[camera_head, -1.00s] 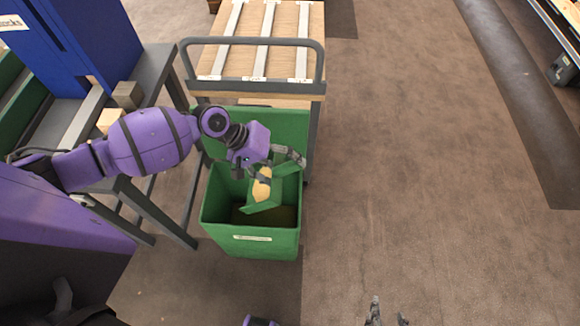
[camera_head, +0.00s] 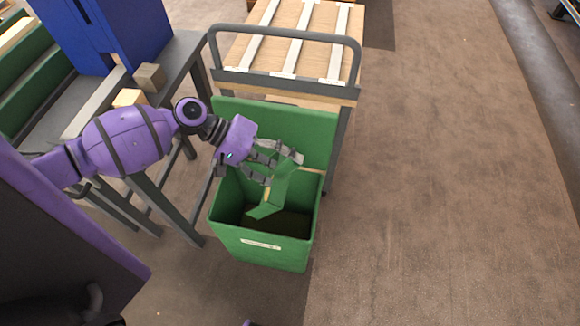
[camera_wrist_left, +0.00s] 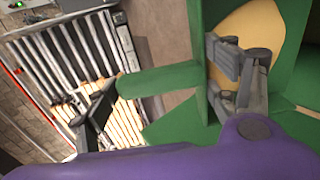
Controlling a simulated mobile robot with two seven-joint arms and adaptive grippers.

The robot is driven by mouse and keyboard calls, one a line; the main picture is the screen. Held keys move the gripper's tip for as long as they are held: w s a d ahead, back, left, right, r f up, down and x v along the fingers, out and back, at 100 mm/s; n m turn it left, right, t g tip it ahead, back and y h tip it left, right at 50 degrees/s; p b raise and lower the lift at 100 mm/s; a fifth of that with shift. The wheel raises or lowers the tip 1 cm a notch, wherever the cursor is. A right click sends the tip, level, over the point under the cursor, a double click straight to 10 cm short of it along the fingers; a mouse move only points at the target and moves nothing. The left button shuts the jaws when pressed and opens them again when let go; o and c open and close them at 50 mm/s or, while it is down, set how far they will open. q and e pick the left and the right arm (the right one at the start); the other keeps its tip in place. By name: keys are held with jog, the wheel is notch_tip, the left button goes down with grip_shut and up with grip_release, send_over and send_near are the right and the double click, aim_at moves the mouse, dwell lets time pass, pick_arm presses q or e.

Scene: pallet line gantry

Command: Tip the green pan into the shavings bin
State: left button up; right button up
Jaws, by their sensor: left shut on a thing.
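My left gripper (camera_head: 283,167) is shut on the green pan (camera_head: 282,186) and holds it over the mouth of the shavings bin (camera_head: 258,252). The pan is steeply tilted, its lower end pointing down into the bin's opening. Only a small yellowish bit shows at its edge in the head view. The bin is a green upright box with a white label on its front and a green panel standing behind its opening. In the left wrist view, the gripper fingers (camera_wrist_left: 235,78) close on green pan material, with a pale yellow mass (camera_wrist_left: 250,40) beside them. My right gripper is out of view.
A cart with a grey handle (camera_head: 285,85) and slatted wooden top stands behind the bin. A grey table (camera_head: 180,62) with wooden blocks (camera_head: 150,77) and a blue cabinet (camera_head: 105,35) are at the left. The brown floor to the right is clear.

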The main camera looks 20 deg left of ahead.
pick_arm(q)
jog(key=shift+s+a+h+b, duration=0.25)
jog(key=shift+a+h+b, duration=0.15)
jog(key=shift+a+b, duration=0.5)
jog(key=shift+a+r+h, duration=0.25)
jog(key=shift+a+h, duration=0.05)
jog(key=shift+a, duration=0.15)
dwell(0.8)
dwell(1.0)
dwell(0.7)
